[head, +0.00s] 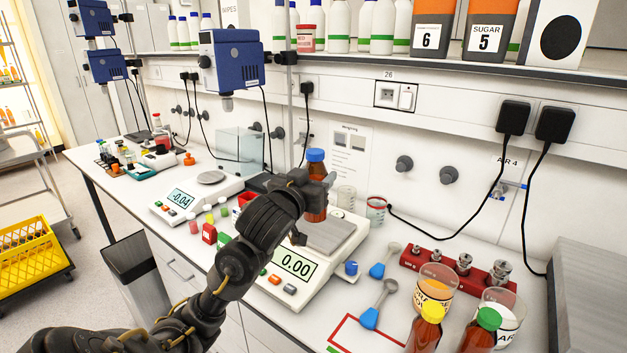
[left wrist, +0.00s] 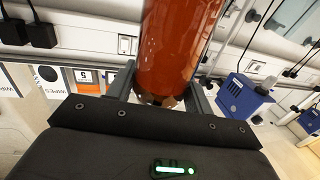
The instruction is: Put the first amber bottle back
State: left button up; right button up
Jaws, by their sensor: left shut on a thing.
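An amber bottle with a blue cap (head: 316,172) is upright over the back of the front balance's pan (head: 328,236); I cannot tell whether it touches the pan. The balance display reads 0.00. My left gripper (head: 318,188) is shut on this bottle, and its fingers hide part of the bottle's middle. In the left wrist view the amber bottle (left wrist: 175,45) stands between the two fingers. Two more amber bottles, one with a yellow cap (head: 427,330) and one with a green cap (head: 483,332), stand at the bottom right. My right gripper is not in view.
A red outline (head: 347,322) marks the bench in front, beside blue scoops (head: 377,306). A red weight block (head: 455,272) and labelled beakers (head: 437,287) stand right. A shelf (head: 450,62) runs above.

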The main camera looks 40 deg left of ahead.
pick_arm(q)
jog(key=s+d+f+m+h, duration=0.1)
jog(key=s+d+f, duration=0.3)
jog(key=d+f, duration=0.3)
jog(key=s+d+f+m+h, duration=0.1)
jog(key=s+d+f+h, duration=0.1)
jog(key=d+f, duration=0.6)
notch_tip(320, 180, down, 4)
jog(key=shift+s+r, duration=0.25)
jog(key=shift+s, duration=0.65)
